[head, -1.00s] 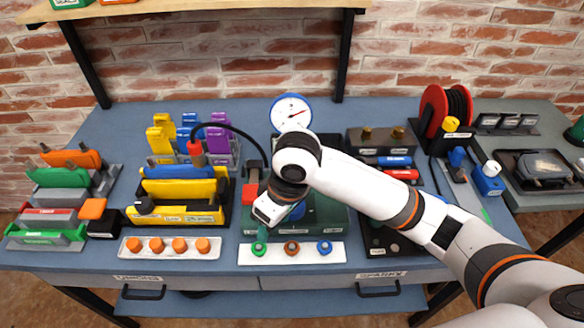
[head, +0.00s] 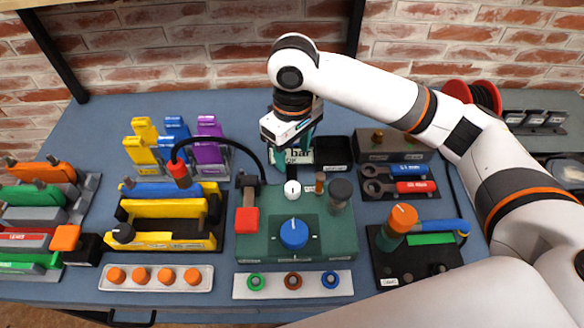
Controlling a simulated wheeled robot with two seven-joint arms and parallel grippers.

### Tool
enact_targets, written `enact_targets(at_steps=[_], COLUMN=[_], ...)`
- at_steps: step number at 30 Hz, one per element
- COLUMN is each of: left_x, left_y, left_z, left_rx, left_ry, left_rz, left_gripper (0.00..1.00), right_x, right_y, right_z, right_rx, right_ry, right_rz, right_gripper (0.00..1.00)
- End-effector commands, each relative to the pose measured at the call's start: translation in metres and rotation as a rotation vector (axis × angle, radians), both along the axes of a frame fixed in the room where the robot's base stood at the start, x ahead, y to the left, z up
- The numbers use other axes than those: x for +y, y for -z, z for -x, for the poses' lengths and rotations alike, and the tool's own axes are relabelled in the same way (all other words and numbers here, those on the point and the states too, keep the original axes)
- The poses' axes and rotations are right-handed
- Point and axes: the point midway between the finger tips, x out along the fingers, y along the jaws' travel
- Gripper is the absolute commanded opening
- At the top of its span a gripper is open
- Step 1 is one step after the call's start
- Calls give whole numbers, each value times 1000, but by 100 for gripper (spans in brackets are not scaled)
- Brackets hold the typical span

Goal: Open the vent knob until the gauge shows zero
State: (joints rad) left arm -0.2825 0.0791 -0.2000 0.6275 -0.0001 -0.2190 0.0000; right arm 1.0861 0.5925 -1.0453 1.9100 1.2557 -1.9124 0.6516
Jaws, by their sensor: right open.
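A dark green test block (head: 335,238) sits at the middle of the bench. It carries a large blue knob (head: 294,233) with a white mark, a small white knob (head: 292,188), a dark grey cap (head: 340,192) and a red block (head: 247,219). I cannot tell which knob is the vent. The gauge dial and its reading are hidden behind my right arm and gripper; a white plate reading "bar" (head: 302,155) shows behind it. My right gripper (head: 291,160) is open, pointing down above the back of the block, apart from the blue knob. My left gripper is not in view.
A black hose arches to a red-tipped nozzle (head: 179,173) on the left.

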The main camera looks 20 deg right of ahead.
Motion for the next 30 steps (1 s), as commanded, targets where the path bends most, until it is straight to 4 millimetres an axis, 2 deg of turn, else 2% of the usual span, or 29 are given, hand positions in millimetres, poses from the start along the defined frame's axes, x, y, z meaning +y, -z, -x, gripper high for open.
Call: enact_targets(at_steps=[5, 10, 14, 18, 23, 30], left_x=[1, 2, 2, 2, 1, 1], left_y=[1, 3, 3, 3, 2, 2], left_z=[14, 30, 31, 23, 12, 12], left_rx=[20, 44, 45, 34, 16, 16], left_ry=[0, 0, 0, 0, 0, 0], left_rz=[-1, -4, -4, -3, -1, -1], left_gripper=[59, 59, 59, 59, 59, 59], right_x=[0, 0, 0, 0, 0, 0], right_y=[21, 55, 81, 102, 115, 119], right_z=[1, 1, 1, 1, 1, 1], right_rx=[5, 5, 4, 3, 1, 0], right_ry=[1, 0, 1, -1, -1, -2], right_rz=[2, 1, 1, 1, 0, -1], right_gripper=[54, 54, 54, 54, 54, 54])
